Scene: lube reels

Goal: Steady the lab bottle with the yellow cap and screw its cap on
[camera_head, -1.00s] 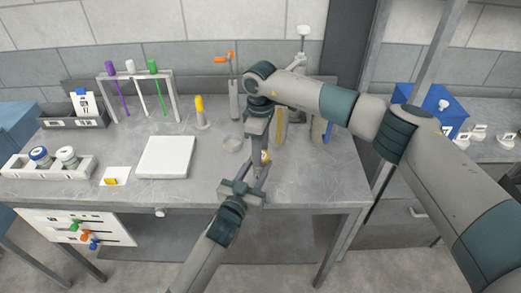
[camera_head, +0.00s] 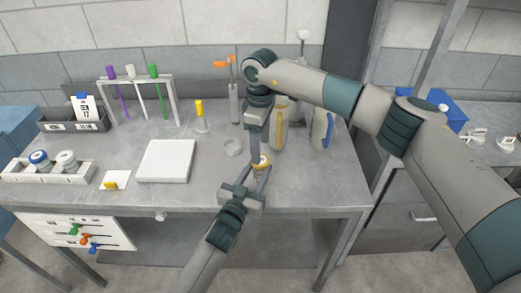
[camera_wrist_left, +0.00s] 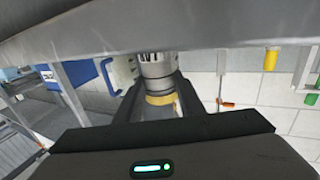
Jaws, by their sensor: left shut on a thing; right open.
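The small lab bottle (camera_head: 258,177) stands near the front of the bench, with its yellow cap (camera_head: 262,162) at the top. My left gripper (camera_head: 256,182) comes from the front and is shut on the bottle, one finger on each side. In the left wrist view, a yellow ring (camera_wrist_left: 160,99) and a grey-white cylinder (camera_wrist_left: 158,68) show between the fingers. My right gripper (camera_head: 257,152) points down just above the cap and is open. It partly covers the cap, so I cannot tell how the cap sits or whether the fingers touch it.
A round glass dish (camera_head: 233,147) and a white slab (camera_head: 165,162) lie to the left. A tall yellowish container (camera_head: 279,128) and a white jug (camera_head: 322,128) stand behind right. A yellow-topped tube (camera_head: 200,113) stands further back. The bench front edge is close to the bottle.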

